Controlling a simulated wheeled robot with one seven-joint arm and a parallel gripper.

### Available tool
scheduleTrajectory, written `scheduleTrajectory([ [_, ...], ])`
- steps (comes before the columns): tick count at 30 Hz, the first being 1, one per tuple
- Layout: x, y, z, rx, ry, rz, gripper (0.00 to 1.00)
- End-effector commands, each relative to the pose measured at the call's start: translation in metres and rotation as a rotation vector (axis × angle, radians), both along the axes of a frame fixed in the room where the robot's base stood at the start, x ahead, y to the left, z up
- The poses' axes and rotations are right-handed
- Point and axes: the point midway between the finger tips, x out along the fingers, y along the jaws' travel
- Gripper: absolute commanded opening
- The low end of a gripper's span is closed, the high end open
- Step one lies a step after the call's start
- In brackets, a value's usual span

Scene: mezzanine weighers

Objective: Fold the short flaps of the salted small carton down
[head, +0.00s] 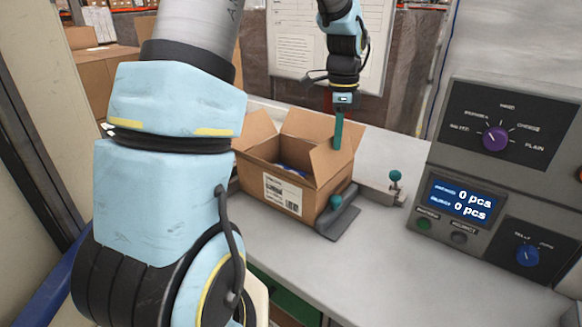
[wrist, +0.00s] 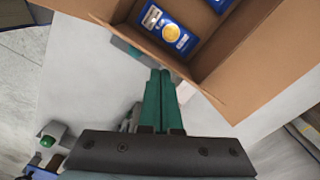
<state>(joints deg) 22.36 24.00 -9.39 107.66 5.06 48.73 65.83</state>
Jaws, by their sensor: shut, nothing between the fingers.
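An open brown small carton (head: 253,182) stands upright on the pale bench, with a white printed label on its front side. Flaps stand up at its left (head: 257,128), back (head: 306,121) and right (head: 325,160); I cannot make out a front flap clearly. Blue packs lie inside, and one blue pack with a yellow disc (wrist: 172,33) shows in the wrist view. My gripper (head: 337,146) has green fingers, pointing down, shut and empty, at the carton's right flap, covering part of it. In the wrist view my gripper (wrist: 158,74) is close beside the carton's edge; touching cannot be told.
A grey holder with a teal knob (head: 336,201) sits against the carton's right side, and another teal knob (head: 395,175) stands behind it. A control panel (head: 460,197) reading 0 pcs stands at the right. The front bench (head: 370,275) is clear.

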Motion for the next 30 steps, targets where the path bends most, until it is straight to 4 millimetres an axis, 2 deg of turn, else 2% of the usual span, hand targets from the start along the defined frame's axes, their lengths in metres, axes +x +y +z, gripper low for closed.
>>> scheduleTrajectory([
  [12,0.021,0.025,-0.010,0.000,0.001,0.002,0.00],
  [23,0.022,0.026,-0.012,0.000,0.000,0.001,0.00],
  [30,0.031,0.037,-0.024,0.000,0.001,0.001,0.00],
])
